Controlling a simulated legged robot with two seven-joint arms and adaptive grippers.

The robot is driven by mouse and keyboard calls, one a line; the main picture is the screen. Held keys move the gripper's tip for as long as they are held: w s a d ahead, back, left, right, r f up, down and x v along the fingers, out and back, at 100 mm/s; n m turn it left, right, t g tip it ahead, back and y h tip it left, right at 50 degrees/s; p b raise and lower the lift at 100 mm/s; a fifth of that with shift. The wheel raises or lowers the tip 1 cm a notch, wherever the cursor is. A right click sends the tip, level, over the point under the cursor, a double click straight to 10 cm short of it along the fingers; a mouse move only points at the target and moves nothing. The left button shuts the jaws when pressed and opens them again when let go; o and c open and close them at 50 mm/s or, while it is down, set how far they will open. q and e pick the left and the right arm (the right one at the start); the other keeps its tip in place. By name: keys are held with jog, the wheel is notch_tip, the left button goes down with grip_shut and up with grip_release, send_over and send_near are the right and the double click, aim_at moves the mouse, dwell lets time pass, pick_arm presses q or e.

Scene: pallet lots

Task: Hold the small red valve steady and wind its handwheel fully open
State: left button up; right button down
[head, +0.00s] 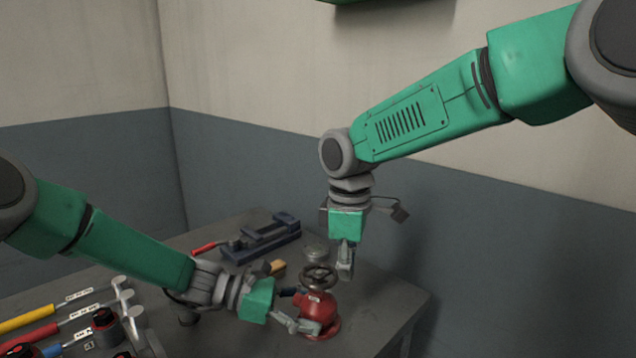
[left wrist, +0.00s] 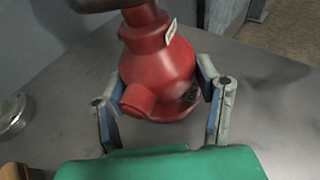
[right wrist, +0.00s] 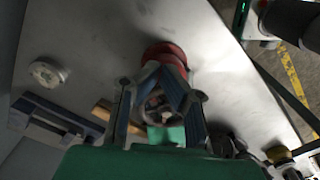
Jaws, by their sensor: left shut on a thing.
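The small red valve (head: 314,310) stands upright on the grey table, with a dark round handwheel (head: 319,277) on top. In the left wrist view the red valve body (left wrist: 158,68) sits between the two fingers. My left gripper (head: 298,325) is shut on this body, low down; it also shows in the left wrist view (left wrist: 160,100). My right gripper (head: 345,270) points down close to the handwheel, at its right in the head view. In the right wrist view its fingers (right wrist: 150,90) are apart, with the handwheel (right wrist: 158,108) seen between them. Contact there cannot be made out.
A dark blue vise-like tool (head: 262,237) with a red handle lies behind, near a round metal piece (head: 316,252) and a wooden-coloured block (head: 277,267). Several coloured-handled tools (head: 50,330) lie at the front left. The table (head: 385,300) is bare right of the valve.

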jog(key=shift+w, duration=0.1)
dwell(0.5)
notch_tip(320, 180, up, 6)
jog(key=shift+d, duration=0.3)
dwell(0.3)
jog(key=s+a, duration=0.2)
jog(key=s, duration=0.2)
notch_tip(320, 180, down, 6)
jog(key=shift+d, duration=0.15)
dwell(0.5)
jog(key=shift+w, duration=0.1)
dwell(0.6)
